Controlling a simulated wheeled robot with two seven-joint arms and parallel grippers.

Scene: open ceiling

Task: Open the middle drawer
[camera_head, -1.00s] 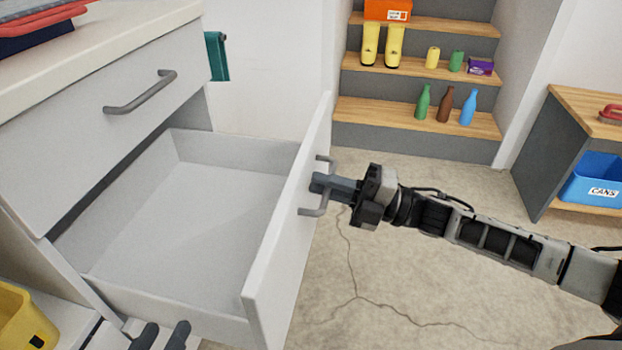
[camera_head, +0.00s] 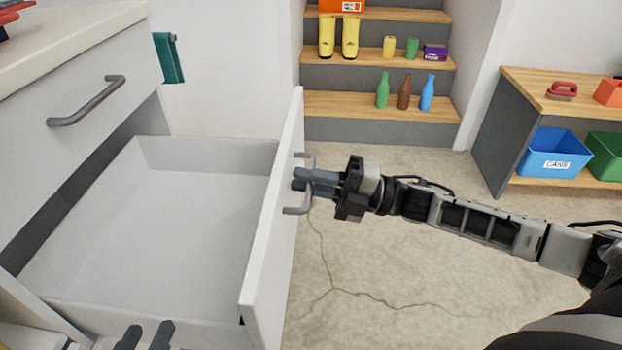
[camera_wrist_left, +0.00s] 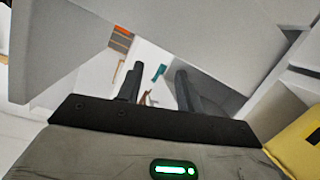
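The middle drawer (camera_head: 190,230) is pulled far out of the white cabinet, and its empty inside shows. Its front panel (camera_head: 270,240) faces right and carries a grey bar handle (camera_head: 297,210). My right gripper (camera_head: 305,183) is at this handle, with its fingers closed around the bar; the fingers partly hide it. My left gripper (camera_head: 145,335) is low at the bottom edge of the head view, near the drawer's near side. In the left wrist view its two fingers (camera_wrist_left: 158,85) are apart with nothing between them.
The closed upper drawer, with its own handle (camera_head: 88,102), sits under the countertop (camera_head: 75,35). Steps with bottles (camera_head: 404,93) and boots stand at the back. A shelf with a blue bin (camera_head: 553,155) is at the right. The floor (camera_head: 400,280) right of the drawer is clear.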

